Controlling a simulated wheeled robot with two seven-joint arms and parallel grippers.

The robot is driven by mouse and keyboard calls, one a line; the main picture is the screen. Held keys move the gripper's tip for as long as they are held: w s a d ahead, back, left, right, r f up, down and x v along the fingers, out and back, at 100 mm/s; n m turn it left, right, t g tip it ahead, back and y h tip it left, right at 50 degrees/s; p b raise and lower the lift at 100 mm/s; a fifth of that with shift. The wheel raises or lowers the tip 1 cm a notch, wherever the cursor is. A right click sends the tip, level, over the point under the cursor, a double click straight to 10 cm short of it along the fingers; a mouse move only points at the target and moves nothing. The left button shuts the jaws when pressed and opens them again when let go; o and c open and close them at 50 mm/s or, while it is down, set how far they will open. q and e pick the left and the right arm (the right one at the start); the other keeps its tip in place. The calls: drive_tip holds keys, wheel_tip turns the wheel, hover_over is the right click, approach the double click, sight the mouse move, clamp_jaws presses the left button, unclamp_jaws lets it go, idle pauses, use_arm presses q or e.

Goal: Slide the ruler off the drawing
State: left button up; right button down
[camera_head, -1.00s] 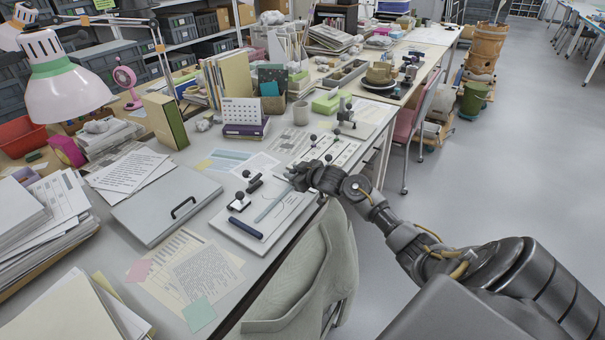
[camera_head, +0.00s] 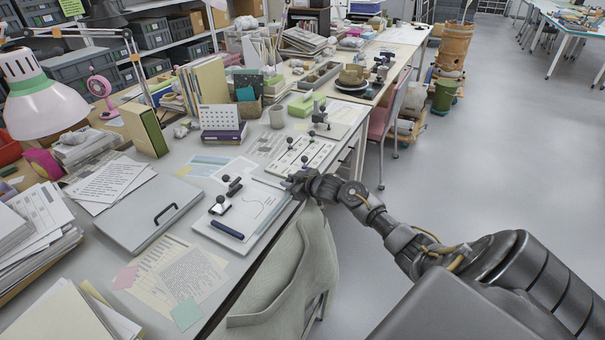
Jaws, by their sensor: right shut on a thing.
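The drawing (camera_head: 257,211) is a white sheet with a thin curved outline, on a pale board near the desk's right edge. My right gripper (camera_head: 289,184) is at the drawing's upper right corner, low over the desk. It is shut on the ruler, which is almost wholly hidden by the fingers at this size. No ruler strip shows across the middle of the drawing. My left gripper is not in view.
A dark blue bar (camera_head: 227,229) and a small black-knobbed stand (camera_head: 220,206) are on the board's left part. A grey case (camera_head: 150,212) lies to the left. A strip with knobbed pieces (camera_head: 305,153) lies beyond the gripper. A chair (camera_head: 285,265) stands against the desk's edge.

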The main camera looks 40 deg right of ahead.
drive_tip(key=shift+s+d+f, duration=0.1)
drive_tip(key=shift+d+f, duration=0.05)
drive_tip(key=shift+d, duration=0.05)
drive_tip(key=c, duration=1.4)
unclamp_jaws()
drive_tip(key=shift+d, duration=0.1)
drive_tip(key=shift+c, duration=0.2)
drive_tip(key=shift+o, duration=1.3)
drive_tip(key=shift+s+d, duration=0.1)
drive_tip(key=shift+w+f, duration=0.2)
drive_tip(key=shift+w, duration=0.05)
drive_tip(key=shift+s, duration=0.1)
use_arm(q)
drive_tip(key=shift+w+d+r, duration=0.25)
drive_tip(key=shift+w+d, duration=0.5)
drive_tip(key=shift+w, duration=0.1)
use_arm(e)
drive_tip(key=v, duration=1.1)
drive_tip(key=shift+d, duration=0.3)
